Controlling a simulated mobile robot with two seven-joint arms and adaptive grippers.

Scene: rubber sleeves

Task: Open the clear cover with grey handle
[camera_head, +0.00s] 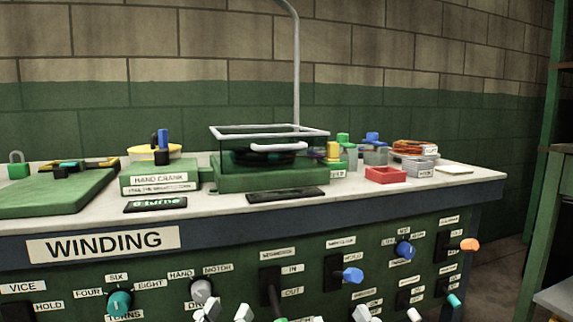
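The clear cover (235,142) is a see-through box with a pale rim, standing on a green base (270,180) at the middle of the bench. Its grey handle (280,147) is a rounded bar across the front. The cover appears to be down over dark parts that show dimly through it. My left gripper (225,311) shows only as two pale fingertips at the bottom edge, with a gap between them, well below and in front of the cover. Pale tips at the bottom right look like my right gripper (364,314), mostly cut off. Neither gripper touches the cover.
A hand crank box (160,178) stands left of the cover. A red tray (385,175) and several small coloured parts stand to its right. A dark plate (285,194) lies in front. The WINDING panel (105,243) below carries protruding knobs and levers.

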